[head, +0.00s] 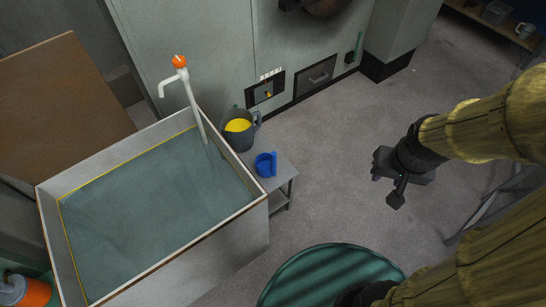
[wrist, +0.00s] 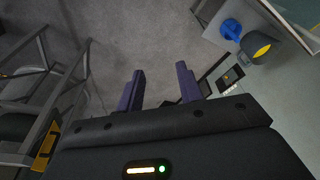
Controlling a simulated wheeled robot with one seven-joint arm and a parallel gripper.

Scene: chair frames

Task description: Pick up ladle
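A blue ladle (head: 265,164), a small cup with an upright handle, sits on a low grey side table beside the large basin. It also shows in the wrist view (wrist: 230,29) near the top right. My gripper (head: 386,184) is in the air over open floor, well to the right of the ladle and apart from it. In the wrist view its two fingers (wrist: 160,70) are spread wide with only floor between them. It is open and empty.
The basin (head: 255,210) with a white pump (head: 190,95) is at left. A round green thing (head: 300,280) is at the bottom. Floor between gripper and table is clear.

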